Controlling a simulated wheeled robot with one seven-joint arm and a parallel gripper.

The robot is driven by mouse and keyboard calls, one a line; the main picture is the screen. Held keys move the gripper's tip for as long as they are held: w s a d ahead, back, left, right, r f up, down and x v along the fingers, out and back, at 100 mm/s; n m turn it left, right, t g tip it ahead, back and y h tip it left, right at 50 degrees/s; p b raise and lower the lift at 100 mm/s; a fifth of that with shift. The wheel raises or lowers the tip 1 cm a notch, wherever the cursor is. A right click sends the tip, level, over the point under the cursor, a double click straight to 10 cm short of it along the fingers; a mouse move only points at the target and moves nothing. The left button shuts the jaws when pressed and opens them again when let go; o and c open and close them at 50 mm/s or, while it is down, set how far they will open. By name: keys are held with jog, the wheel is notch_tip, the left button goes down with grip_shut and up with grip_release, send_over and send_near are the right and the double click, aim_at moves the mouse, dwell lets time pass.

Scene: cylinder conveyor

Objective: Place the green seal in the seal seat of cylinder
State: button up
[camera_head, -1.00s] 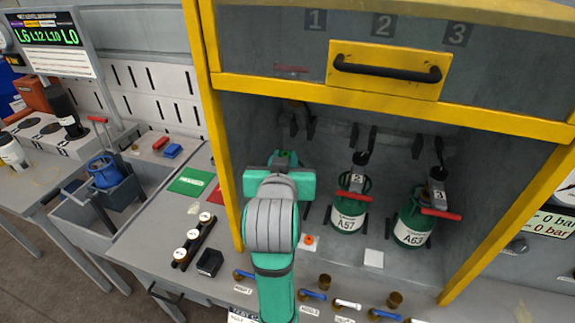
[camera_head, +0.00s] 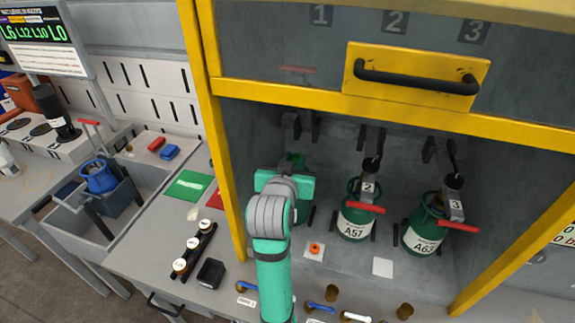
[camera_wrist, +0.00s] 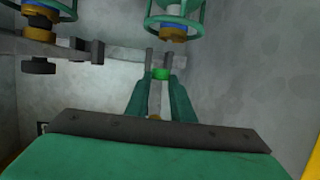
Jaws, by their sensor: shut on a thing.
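The green seal (camera_wrist: 161,73) is a small bright green ring between my fingertips in the wrist view. My gripper (camera_wrist: 160,68) is shut on it. Above it in that view, a cylinder valve with blue and yellow-brass bands (camera_wrist: 173,30) sits inside a green guard; seal and valve look apart. In the head view my gripper (camera_head: 290,178) is in the left bay, in front of a green cylinder (camera_head: 303,212) that is mostly hidden by my arm. The seal and any seal seat cannot be made out in the head view.
Green cylinders A57 (camera_head: 356,218) and A63 (camera_head: 424,236) stand to the right with red-handled tools. A white pad with an orange piece (camera_head: 315,249) lies in front. The yellow frame (camera_head: 214,130) borders the bay closely on the left.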

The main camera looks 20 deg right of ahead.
jog(key=shift+w+a+f, duration=0.1)
jog(key=shift+w+f, duration=0.2)
jog(key=shift+f, duration=0.55)
jog(key=shift+w+d+f, duration=0.1)
jog(key=shift+w+f, duration=0.25)
jog(key=shift+f, duration=0.55)
jog(key=shift+w+a+f, duration=0.1)
jog(key=shift+w+f, duration=0.2)
jog(key=shift+f, duration=0.55)
jog(key=shift+f, duration=0.1)
jog(key=o, duration=1)
